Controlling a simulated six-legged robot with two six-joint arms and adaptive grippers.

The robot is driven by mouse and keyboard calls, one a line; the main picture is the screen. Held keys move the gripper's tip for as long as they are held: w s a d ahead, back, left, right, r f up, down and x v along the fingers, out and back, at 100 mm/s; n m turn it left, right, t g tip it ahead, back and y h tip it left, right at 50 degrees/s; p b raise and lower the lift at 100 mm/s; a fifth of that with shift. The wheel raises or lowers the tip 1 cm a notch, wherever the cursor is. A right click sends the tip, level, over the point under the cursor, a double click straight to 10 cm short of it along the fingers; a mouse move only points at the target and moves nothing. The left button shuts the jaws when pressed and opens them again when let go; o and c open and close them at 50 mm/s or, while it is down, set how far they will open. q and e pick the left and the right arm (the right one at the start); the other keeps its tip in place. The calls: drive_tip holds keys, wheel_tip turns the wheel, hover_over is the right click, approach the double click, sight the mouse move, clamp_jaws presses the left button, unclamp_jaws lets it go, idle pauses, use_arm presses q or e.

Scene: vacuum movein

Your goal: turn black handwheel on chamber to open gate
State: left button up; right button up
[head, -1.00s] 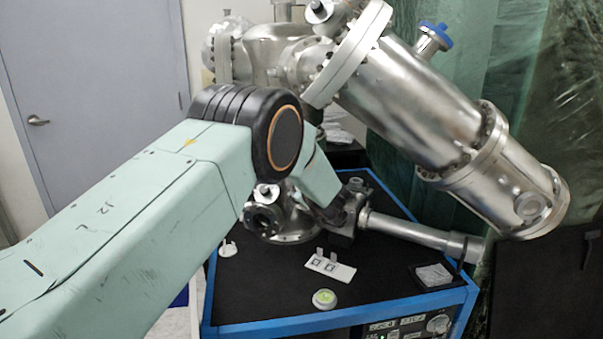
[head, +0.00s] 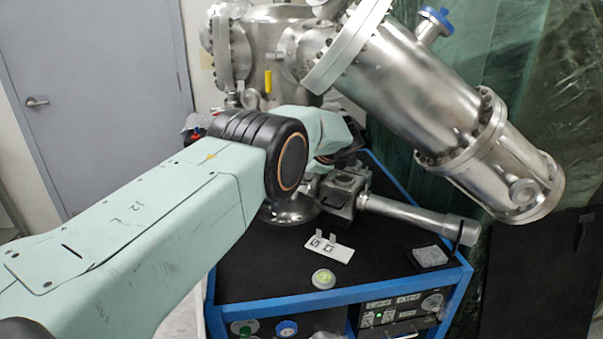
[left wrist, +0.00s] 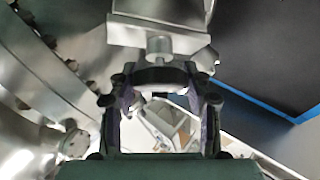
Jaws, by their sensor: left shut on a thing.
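The silver chamber (head: 290,40) with its large flanged tube (head: 410,85) fills the top of the head view. My left arm reaches across from the left, and its gripper is hidden there behind my own links. In the left wrist view, my left gripper (left wrist: 161,98) is shut on a dark curved part below a silver hub, which looks like the black handwheel (left wrist: 160,75). A finger stands on each side of it. The handwheel cannot be made out in the head view. My right gripper is in neither view.
A black-topped cart (head: 270,255) with a blue frame stands below the chamber. On it are a silver valve block with a tube (head: 415,215), a white marker plate (head: 328,248), a round light disc (head: 323,279) and a small grey pad (head: 430,257). A grey door (head: 95,100) is behind.

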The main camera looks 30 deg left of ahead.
use_arm(q)
drive_tip(key=shift+n+g, duration=0.3)
idle(0.4)
drive_tip(key=o, duration=1.2)
drive_tip(key=shift+a+f, duration=0.1)
drive_tip(key=shift+c, duration=0.2)
drive_tip(key=shift+r, duration=0.2)
drive_tip(key=shift+s+d+r, duration=0.2)
drive_tip(key=shift+d+r, duration=0.2)
drive_tip(key=shift+d, duration=0.1)
drive_tip(key=s+d, duration=0.5)
drive_tip(key=d, duration=0.5)
drive_tip(key=shift+s+d+f, duration=0.15)
drive_tip(key=shift+s+d, duration=0.1)
drive_tip(key=shift+s, duration=0.1)
